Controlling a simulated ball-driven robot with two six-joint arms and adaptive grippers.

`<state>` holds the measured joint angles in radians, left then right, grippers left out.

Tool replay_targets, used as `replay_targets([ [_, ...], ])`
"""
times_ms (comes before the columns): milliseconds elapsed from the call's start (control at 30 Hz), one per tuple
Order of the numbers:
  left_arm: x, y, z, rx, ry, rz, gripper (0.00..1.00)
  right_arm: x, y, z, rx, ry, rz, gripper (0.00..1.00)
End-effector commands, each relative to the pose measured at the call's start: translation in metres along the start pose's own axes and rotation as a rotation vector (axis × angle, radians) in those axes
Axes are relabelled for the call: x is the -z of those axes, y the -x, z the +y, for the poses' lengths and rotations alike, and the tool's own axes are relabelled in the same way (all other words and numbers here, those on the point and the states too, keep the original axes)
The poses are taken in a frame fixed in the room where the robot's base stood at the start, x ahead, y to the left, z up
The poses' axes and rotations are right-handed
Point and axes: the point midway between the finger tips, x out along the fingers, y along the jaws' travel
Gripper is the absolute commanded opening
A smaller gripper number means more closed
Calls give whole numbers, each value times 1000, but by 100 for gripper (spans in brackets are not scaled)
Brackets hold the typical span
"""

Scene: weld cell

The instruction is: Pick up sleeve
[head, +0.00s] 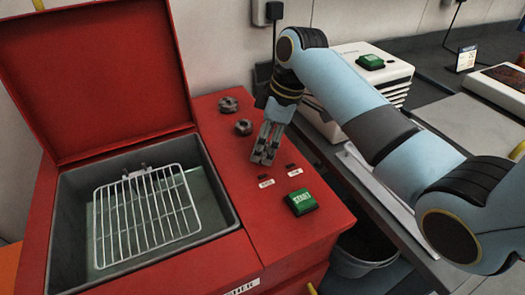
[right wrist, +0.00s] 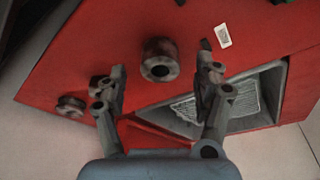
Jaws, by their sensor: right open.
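A dark metal sleeve (right wrist: 160,60), short and round with a hole in its top, stands on the red panel in the right wrist view. My right gripper (right wrist: 160,75) is open, with one finger to each side of the sleeve in that view. I cannot tell whether the fingers touch it. In the head view the right gripper (head: 263,157) points down over the panel, and its fingers hide the sleeve. Two similar round metal pieces stand behind it, the nearer one (head: 244,127) and the farther one (head: 229,104). My left gripper is not in view.
The red cabinet (head: 235,262) has an open lid (head: 95,70) and a grey basin with a wire rack (head: 150,215). A green START button (head: 301,202) and two small labelled switches sit near the gripper. A dark bin (head: 362,255) stands right of the cabinet.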

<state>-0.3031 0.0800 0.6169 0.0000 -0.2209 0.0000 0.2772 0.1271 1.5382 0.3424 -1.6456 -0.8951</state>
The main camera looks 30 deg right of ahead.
Motion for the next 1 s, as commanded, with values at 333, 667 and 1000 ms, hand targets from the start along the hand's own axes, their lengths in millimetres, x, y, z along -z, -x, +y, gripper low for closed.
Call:
replay_targets([
  [333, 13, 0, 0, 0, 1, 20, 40, 0, -23, 0, -1, 0, 0, 68],
  [667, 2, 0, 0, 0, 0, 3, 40, 0, -23, 0, -1, 0, 0, 36],
  [1000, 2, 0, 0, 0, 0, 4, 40, 0, -22, 0, -1, 0, 1, 0],
])
